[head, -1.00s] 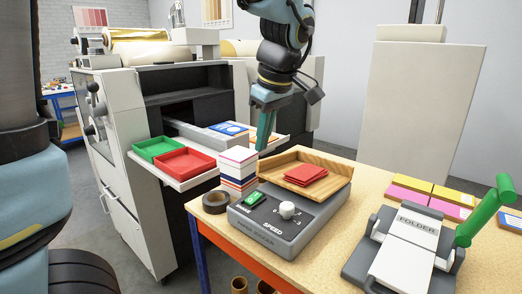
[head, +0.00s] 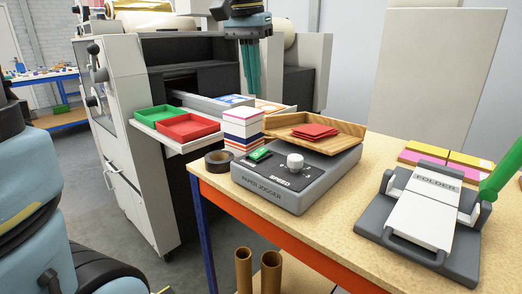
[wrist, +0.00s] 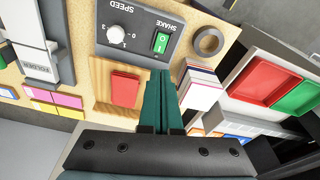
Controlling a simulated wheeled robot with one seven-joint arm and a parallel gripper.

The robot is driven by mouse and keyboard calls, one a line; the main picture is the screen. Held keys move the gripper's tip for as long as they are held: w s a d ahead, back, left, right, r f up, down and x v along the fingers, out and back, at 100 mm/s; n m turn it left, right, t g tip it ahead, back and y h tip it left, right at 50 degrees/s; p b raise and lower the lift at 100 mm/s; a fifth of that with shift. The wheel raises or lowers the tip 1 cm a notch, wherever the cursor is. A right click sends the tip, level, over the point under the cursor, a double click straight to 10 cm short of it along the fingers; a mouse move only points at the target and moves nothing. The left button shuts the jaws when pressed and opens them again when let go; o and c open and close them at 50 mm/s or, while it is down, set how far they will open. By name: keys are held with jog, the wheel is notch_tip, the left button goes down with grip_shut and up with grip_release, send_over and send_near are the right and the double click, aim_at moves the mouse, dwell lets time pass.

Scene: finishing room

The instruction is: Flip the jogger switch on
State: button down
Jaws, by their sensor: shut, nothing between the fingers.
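The paper jogger (head: 306,189) is a grey box with a dark top panel at the table's near left corner. Its switch is a small green rocker (head: 260,154), left of the white speed knob (head: 294,161). The switch also shows in the wrist view (wrist: 161,43), below the word SHAKE, with white marks; I cannot tell which way it is set. My gripper (head: 252,90) is above and behind the jogger, its teal fingers pointing down. In the wrist view the fingertips (wrist: 161,72) are shut together and empty, apart from the switch.
A wooden tray (head: 345,142) with red cards (head: 315,131) sits on the jogger. A card stack (head: 243,128) and tape roll (head: 218,161) stand beside it. The folder (head: 425,215) is at right. Red (head: 188,128) and green trays are on the machine at left.

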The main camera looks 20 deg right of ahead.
aim_at(263, 150)
jog(key=shift+a+r+m+b, duration=0.15)
jog(key=shift+m+b, duration=0.25)
jog(key=shift+m, duration=0.9)
jog(key=f, duration=0.4)
jog(key=w+d+f+p, duration=0.1)
jog(key=f, duration=0.4)
jog(key=d+f, duration=0.1)
jog(key=f, duration=0.3)
jog(key=shift+w+d+f, duration=0.2)
jog(key=shift+f, duration=0.2)
jog(key=shift+p, duration=0.35)
